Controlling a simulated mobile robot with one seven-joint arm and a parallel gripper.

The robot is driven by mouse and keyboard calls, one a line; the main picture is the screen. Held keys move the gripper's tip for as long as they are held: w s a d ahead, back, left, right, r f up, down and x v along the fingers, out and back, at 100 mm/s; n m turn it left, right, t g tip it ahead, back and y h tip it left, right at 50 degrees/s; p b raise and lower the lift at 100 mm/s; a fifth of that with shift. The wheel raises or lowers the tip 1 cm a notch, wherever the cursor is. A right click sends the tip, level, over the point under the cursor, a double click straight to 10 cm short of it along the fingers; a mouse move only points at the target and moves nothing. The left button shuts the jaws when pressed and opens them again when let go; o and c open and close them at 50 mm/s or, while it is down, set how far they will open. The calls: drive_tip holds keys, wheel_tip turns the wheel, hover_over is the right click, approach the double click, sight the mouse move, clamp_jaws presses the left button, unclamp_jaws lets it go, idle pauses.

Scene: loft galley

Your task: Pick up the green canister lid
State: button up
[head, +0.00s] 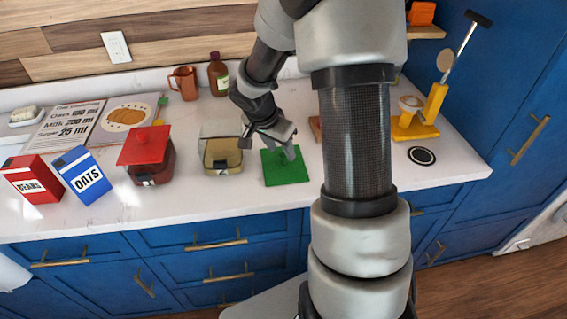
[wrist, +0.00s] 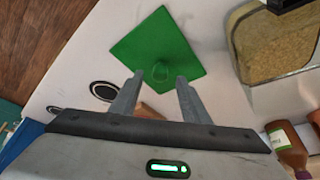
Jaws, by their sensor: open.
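The green canister lid (head: 285,168) is a flat square lying on the white counter, to the right of the open canister in the head view. In the wrist view the lid (wrist: 155,46) shows whole, with a small rounded knob near its middle. My gripper (head: 287,150) is over the lid in the head view. In the wrist view my gripper (wrist: 158,80) is open, with its two fingers apart and nothing between them. Its fingertips overlap the lid's near edge in that view; I cannot tell the exact height above it.
A lidless canister with yellowish contents (head: 222,152) stands close left of the lid. Further left are a red-lidded canister (head: 147,153), an oats box (head: 82,176) and a beans box (head: 33,180). A bottle (head: 218,75) and copper mug (head: 185,82) stand behind. A dark round disc (head: 421,156) lies right.

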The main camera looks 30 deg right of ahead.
sight(283, 153)
drive_tip(key=x, duration=0.3)
drive_tip(key=shift+w+d+f, duration=0.1)
drive_tip(key=shift+d+f, duration=0.1)
drive_tip(key=shift+f, duration=0.1)
clamp_jaws()
drive_tip(key=shift+r, duration=0.1)
